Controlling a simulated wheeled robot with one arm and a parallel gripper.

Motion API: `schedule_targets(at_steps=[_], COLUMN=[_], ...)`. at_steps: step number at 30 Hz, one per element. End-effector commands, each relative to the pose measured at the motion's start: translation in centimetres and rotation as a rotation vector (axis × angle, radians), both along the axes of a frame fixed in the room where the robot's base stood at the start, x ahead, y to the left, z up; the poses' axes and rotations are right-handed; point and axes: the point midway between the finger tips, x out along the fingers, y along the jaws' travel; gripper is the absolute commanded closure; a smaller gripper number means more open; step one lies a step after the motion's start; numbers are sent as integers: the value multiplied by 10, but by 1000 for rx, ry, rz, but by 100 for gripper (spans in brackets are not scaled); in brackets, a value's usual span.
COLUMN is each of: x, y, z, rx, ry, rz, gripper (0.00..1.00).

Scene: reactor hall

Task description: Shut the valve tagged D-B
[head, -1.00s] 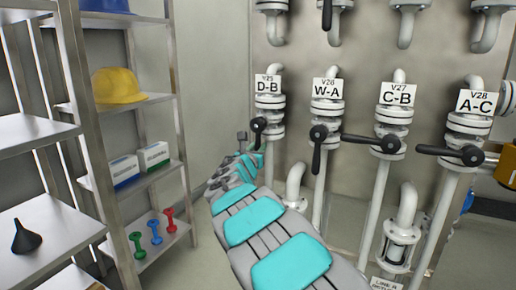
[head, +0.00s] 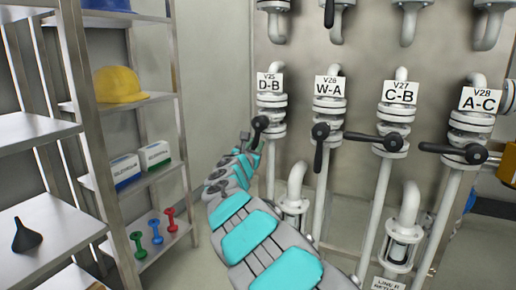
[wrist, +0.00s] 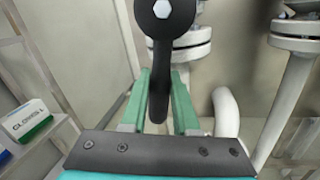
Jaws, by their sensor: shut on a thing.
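The valve tagged D-B (head: 270,83) is the leftmost of the lower row on the panel in the head view. Its black lever handle (head: 260,124) hangs down along the white pipe, its lower part hidden by my gripper. In the wrist view the lever (wrist: 158,80) points down from its round hub with a bolt. My gripper (wrist: 158,108) has its two green fingers on either side of the lever and is shut on it. In the head view my gripper (head: 247,145) is at the lower end of the lever, partly hidden by my arm.
To the right, valve W-A (head: 328,89) has its lever down; C-B (head: 398,94) and A-C (head: 478,101) have levers sideways to the left. A metal shelf (head: 150,175) with a yellow helmet (head: 118,85), boxes and dumbbells stands left. A pipe elbow is below my gripper.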

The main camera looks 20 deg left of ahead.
Motion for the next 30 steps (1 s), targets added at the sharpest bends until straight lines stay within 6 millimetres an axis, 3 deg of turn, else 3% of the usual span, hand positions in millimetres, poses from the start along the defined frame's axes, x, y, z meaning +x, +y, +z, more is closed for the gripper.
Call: schedule_targets(at_steps=[12, 30], x=[2, 1], y=[29, 50], z=[9, 48], rx=[399, 965], ry=[-28, -75], rz=[10, 9], gripper=[100, 100])
